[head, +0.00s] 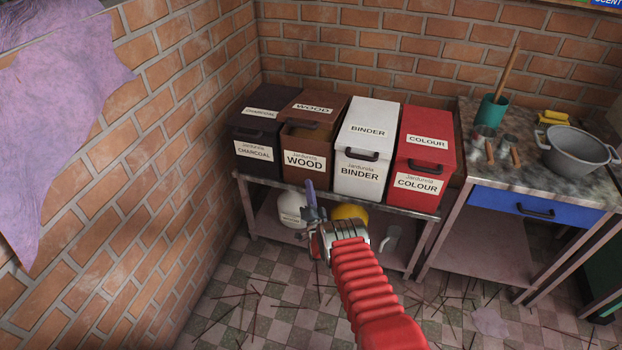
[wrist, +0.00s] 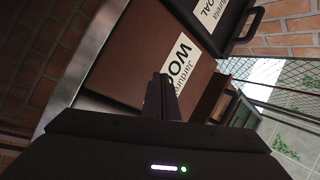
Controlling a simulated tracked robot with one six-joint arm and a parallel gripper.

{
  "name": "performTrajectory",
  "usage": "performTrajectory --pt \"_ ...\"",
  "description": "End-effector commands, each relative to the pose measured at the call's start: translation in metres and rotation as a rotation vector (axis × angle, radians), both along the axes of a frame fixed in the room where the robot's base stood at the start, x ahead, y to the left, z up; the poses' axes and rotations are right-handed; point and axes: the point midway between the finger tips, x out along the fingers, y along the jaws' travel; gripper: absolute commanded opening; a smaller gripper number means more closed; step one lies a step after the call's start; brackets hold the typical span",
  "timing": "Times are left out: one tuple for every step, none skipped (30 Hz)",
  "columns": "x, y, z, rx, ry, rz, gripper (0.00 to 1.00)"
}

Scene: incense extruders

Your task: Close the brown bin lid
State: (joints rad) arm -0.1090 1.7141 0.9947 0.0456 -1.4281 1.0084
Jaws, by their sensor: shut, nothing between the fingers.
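The brown bin (head: 304,173), labelled WOOD, stands on the shelf between the black and white bins. Its brown lid (head: 332,107) appears raised, with its label set back and a tan-brown patch showing between lid and front wall. A dark handle (head: 299,125) shows at the bin's upper front. In the wrist view the bin's front (wrist: 139,60) with its WOOD label fills the middle. My gripper (head: 310,190) is shut and empty, in front of and below the brown bin's front in the head view. Its fingers (wrist: 161,80) overlap the label; I cannot tell whether they touch.
A black charcoal bin (head: 252,165), a white binder bin (head: 358,186) and a red colour bin (head: 414,200) share the metal shelf. A white container (head: 291,207) and a yellow item (head: 351,212) sit below. A workbench (head: 520,178) stands right; a brick wall is left.

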Motion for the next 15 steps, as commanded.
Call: performTrajectory --pt "0.003 0.001 -0.012 -0.037 0.068 -0.006 0.00" --pt "0.004 0.001 -0.021 -0.062 0.114 -0.010 0.00" --pt "0.006 0.001 -0.030 -0.094 0.170 -0.012 0.00" --pt "0.006 0.001 -0.037 -0.118 0.214 -0.013 0.00" --pt "0.007 0.001 -0.044 -0.144 0.256 -0.013 0.00" --pt "0.006 0.001 -0.051 -0.176 0.311 -0.011 0.00" --pt "0.006 0.001 -0.056 -0.200 0.352 -0.009 0.00" --pt "0.006 0.001 -0.059 -0.224 0.391 -0.007 0.00" --pt "0.004 0.001 -0.063 -0.256 0.444 -0.002 0.00" --pt "0.003 0.001 -0.066 -0.281 0.482 0.003 0.00" --pt "0.002 0.001 -0.067 -0.303 0.519 0.007 0.00" --pt "-0.001 0.000 -0.068 -0.335 0.567 0.016 0.00" --pt "-0.003 0.000 -0.069 -0.358 0.604 0.022 0.00" --pt "-0.006 -0.001 -0.068 -0.378 0.638 0.029 0.00" --pt "-0.009 -0.001 -0.067 -0.406 0.679 0.039 0.00"
